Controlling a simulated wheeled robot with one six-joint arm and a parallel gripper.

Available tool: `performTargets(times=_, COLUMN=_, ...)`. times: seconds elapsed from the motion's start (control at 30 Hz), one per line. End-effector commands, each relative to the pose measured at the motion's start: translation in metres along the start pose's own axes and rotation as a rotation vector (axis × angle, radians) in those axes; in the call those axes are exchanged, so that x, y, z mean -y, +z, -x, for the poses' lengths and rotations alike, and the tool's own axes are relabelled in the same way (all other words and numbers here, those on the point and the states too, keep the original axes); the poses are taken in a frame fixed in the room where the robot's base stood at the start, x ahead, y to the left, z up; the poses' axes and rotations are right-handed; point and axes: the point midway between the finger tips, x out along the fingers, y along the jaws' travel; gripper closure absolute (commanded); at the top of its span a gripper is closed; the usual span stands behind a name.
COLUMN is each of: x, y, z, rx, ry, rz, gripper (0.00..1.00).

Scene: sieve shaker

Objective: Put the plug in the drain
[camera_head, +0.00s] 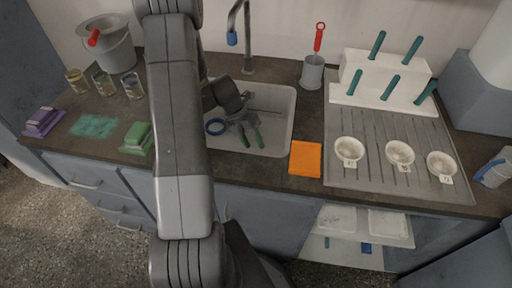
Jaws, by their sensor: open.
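The white sink basin (279,126) is set in the dark counter, partly hidden on its left by my arm. Nothing shows between the fingers. No other plug or drain can be made out; my arm and gripper hide part of the basin.
The tap (248,62) with a blue end stands behind the basin. An orange cloth (306,158) lies right of it. A ribbed drainboard (376,180) holds several white bowls. A grey cup (312,74) with a red-handled tool stands behind. A green block (138,138) is on the left.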

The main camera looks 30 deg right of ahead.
Motion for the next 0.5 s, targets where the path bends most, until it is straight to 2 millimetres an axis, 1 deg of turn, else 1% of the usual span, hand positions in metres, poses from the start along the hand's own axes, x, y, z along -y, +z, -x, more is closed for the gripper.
performTargets(times=0.03, x=0.000, y=0.001, z=0.015, rx=0.005, ry=0.003, rz=0.001, gripper=0.54)
performTargets(times=0.2, x=0.000, y=0.001, z=0.050, rx=0.005, ry=0.002, rz=0.001, gripper=0.54)
performTargets(times=0.33, x=0.000, y=0.001, z=0.070, rx=0.003, ry=0.002, rz=0.001, gripper=0.54)
performTargets(times=0.5, x=0.000, y=0.000, z=0.082, rx=0.001, ry=0.001, rz=0.001, gripper=0.54)
